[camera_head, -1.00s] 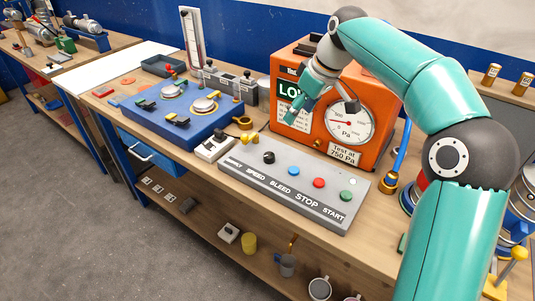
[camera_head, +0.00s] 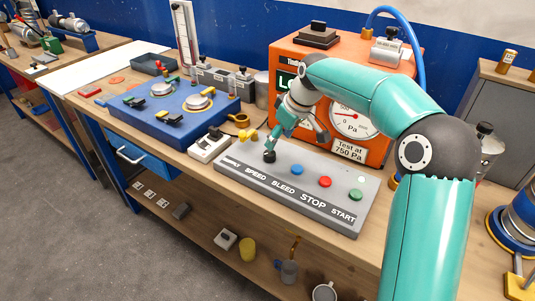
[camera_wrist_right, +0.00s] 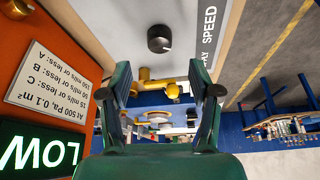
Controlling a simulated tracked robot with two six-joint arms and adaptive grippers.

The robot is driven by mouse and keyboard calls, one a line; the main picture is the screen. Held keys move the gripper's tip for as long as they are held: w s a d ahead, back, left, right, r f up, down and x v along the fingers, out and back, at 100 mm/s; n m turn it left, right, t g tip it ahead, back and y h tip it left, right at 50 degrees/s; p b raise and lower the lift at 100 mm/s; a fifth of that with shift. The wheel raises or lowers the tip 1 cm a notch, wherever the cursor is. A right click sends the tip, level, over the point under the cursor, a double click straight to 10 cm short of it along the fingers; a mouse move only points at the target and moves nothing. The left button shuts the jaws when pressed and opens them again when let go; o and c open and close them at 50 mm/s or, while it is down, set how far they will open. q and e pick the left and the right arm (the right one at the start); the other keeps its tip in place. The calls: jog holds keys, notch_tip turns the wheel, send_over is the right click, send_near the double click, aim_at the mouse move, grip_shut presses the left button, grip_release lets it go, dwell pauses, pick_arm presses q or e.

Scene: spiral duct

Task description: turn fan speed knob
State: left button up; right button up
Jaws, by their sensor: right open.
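The black speed knob (camera_head: 269,157) stands on the grey control panel (camera_head: 330,212), above the printed word SPEED. In the right wrist view the knob (camera_wrist_right: 159,39) is a round black dial with a pale pointer mark, beyond and above the fingertips. My right gripper (camera_head: 295,138) reaches down over the panel's back edge in front of the orange tester. It is open, with one finger close to the knob in the head view. In the wrist view its two green fingers (camera_wrist_right: 163,90) stand wide apart with nothing held between them. My left gripper is out of view.
Blue (camera_head: 296,170), red (camera_head: 325,182) and green buttons (camera_head: 355,195) sit right of the knob. The orange tester (camera_head: 385,148) with its Pa dial stands close behind. A white box with a yellow valve (camera_head: 209,146) and a blue fixture (camera_head: 165,125) lie left.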

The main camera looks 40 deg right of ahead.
aim_at(270, 154)
jog(key=x, duration=0.7)
jog(key=shift+w+f, duration=0.15)
jog(key=shift+f, duration=0.15)
jog(key=shift+c, duration=0.3)
jog(key=c, duration=1.1)
jog(key=shift+o, duration=0.2)
jog(key=shift+a, duration=0.35)
jog(key=shift+d, duration=0.15)
